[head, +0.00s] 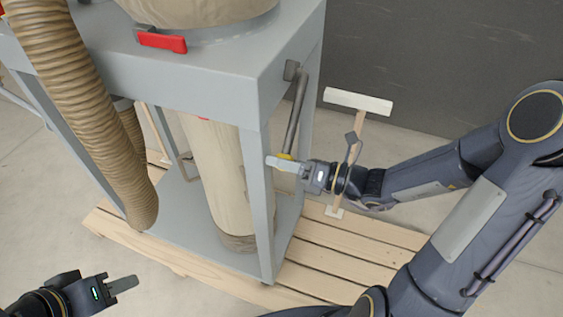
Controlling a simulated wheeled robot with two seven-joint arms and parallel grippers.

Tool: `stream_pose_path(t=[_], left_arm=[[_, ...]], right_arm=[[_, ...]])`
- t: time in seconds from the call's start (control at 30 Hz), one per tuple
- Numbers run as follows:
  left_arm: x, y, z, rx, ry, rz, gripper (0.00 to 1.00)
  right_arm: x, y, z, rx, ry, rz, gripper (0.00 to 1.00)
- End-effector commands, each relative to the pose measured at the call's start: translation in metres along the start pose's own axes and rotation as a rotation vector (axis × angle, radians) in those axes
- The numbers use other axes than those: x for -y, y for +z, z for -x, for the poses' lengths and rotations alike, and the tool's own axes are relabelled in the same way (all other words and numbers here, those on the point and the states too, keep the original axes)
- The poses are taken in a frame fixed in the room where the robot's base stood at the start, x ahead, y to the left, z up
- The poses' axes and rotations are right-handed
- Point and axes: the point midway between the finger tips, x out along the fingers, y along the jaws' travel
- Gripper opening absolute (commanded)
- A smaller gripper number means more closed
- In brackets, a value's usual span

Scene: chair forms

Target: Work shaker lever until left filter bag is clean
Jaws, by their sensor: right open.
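A beige cloth bag (215,170) hangs inside the frame, and another beige bag (190,8) rises above the top, cut off by the picture edge. I cannot tell which is the left filter bag or how clean it is. My left gripper (122,285) is low at left, away from the frame.
A ribbed tan hose (80,90) runs down the frame's left side. A red latch (162,41) sits on the ring above. A wooden T-shaped stand (357,102) is behind my right gripper. The frame stands on a wooden pallet (330,265).

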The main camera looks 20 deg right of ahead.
Motion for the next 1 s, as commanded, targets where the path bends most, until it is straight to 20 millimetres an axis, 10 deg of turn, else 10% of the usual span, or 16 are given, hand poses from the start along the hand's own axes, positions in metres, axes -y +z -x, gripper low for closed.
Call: stream_pose_path(t=[1.0], left_arm=[[0.003, 0.003, -0.006, 0.000, 0.000, 0.000, 0.36]], right_arm=[[0.065, 0.017, 0.000, 0.001, -0.001, -0.001, 0.46]])
